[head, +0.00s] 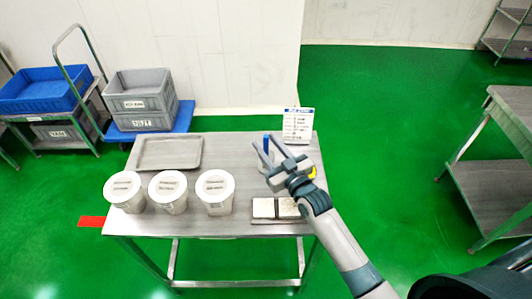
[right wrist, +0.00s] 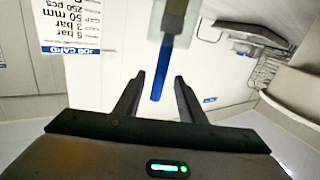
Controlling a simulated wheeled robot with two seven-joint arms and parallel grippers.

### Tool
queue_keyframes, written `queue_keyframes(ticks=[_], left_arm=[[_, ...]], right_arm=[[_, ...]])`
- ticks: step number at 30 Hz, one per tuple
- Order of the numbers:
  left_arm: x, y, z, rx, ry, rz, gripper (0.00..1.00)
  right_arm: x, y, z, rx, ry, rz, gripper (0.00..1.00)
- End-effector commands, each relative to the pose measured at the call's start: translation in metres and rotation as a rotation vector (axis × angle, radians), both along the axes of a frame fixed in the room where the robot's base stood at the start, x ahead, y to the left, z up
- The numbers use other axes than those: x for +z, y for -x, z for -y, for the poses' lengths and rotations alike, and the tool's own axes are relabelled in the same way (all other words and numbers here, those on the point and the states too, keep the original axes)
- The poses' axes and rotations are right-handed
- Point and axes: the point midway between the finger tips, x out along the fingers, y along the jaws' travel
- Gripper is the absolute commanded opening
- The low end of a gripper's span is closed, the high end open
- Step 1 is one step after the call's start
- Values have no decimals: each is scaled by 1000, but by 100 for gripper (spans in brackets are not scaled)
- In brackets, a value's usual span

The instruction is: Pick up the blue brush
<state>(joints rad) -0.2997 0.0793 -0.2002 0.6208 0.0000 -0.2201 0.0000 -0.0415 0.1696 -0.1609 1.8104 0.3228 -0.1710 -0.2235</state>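The blue brush (head: 266,143) shows in the head view as a short blue piece by my right gripper's fingertips, at the back right of the table. In the right wrist view its blue handle (right wrist: 158,78) runs from a pale, see-through part with a brown piece at the top of the picture down to between the fingertips. My right gripper (right wrist: 160,80) is open, with a gap on each side of the handle. In the head view my right gripper (head: 268,158) partly hides the brush's surroundings. My left gripper is not in view.
The table (head: 235,226) carries lidded white tubs (head: 215,195), a grey tray (head: 165,152) and two pale blocks (head: 264,208). A job card (head: 298,124) stands behind the gripper. A yellow thing (head: 312,173) is partly hidden. Grey crates (head: 139,90) stand back left.

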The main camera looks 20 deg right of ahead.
Motion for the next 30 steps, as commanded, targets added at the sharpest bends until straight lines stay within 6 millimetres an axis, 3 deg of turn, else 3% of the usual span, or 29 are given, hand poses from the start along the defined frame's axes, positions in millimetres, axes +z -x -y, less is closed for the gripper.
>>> queue_keyframes(ticks=[9, 15, 30], left_arm=[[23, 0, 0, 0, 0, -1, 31], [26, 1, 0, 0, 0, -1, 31], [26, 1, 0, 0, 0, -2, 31]], right_arm=[[9, -31, -5, 0, 0, -1, 37], [6, -48, -9, 0, 0, 0, 37], [4, -49, -9, 0, 0, 0, 37]])
